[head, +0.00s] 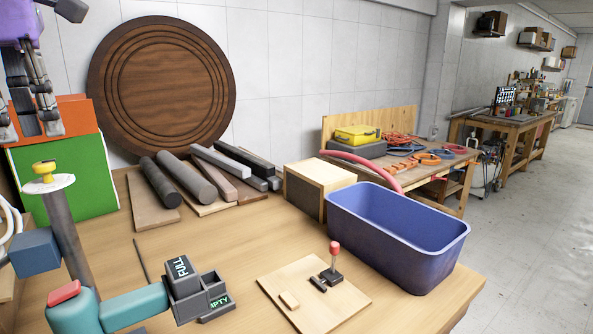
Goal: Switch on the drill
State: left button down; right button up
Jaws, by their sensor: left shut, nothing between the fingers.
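My left gripper (36,126) hangs at the upper left with its fingers pointing down, shut and empty. It is in front of the orange and green boards and above a yellow knob (44,167) on a white disc, apart from it. A teal rounded body (130,308) with a red button-like cap (64,291) lies at the lower left, partly cut off by the frame. I cannot tell for certain whether it is the drill. A red-knobbed lever (333,262) stands upright on a wooden board (290,273). My right gripper is out of view.
Grey boxes marked FULL and EMPTY (187,285) stand beside the teal body. A blue tub (385,243) and a wooden box (309,193) stand to the right. Bars and rods (195,180) lie at the back. The tabletop between them is clear.

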aim_at(65, 292)
jog(key=k+l, duration=1.1)
jog(key=l, duration=0.25)
